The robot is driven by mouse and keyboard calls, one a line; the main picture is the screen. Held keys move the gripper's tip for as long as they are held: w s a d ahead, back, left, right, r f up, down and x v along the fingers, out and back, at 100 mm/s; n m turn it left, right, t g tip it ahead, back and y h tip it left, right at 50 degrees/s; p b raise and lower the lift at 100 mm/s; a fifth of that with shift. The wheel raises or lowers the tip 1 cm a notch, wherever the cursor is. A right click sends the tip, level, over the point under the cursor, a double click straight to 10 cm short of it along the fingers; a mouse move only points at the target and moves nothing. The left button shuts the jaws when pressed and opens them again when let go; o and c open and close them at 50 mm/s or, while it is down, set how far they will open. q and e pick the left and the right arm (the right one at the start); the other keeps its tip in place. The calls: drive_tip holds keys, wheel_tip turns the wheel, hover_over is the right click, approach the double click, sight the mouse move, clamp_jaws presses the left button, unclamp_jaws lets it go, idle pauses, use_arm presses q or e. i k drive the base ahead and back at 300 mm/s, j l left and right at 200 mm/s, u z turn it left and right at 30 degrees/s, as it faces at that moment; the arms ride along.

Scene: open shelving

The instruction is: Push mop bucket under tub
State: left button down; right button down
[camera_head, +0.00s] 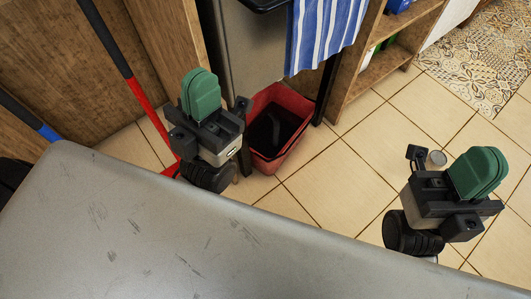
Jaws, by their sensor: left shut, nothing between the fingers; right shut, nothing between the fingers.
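The red mop bucket (269,163) stands upright on the tiled floor, with a dark interior. Its back part lies under the grey tub (240,50), beside a dark leg; its front part sticks out toward me. My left gripper (201,90) is shut and empty, with green finger pads, and shows just left of the bucket. From this view I cannot tell whether it touches the bucket. My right gripper (480,170) is shut and empty above the floor, well to the right of the bucket.
A wooden shelf unit (372,75) stands right of the tub, and a blue striped towel (322,35) hangs in front. A red-and-black handled tool (140,95) leans at the left. Tiled floor (340,185) is clear between the grippers.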

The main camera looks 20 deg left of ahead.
sight(280, 117)
drive_tip(key=l+u, duration=0.5)
drive_tip(key=u, duration=0.15)
drive_tip(key=i+l+u, duration=0.15)
drive_tip(key=l+u, duration=0.2)
drive_tip(key=l, duration=0.4)
drive_tip(key=l+u, duration=0.35)
drive_tip(key=l, duration=0.45)
drive_tip(key=i, duration=0.05)
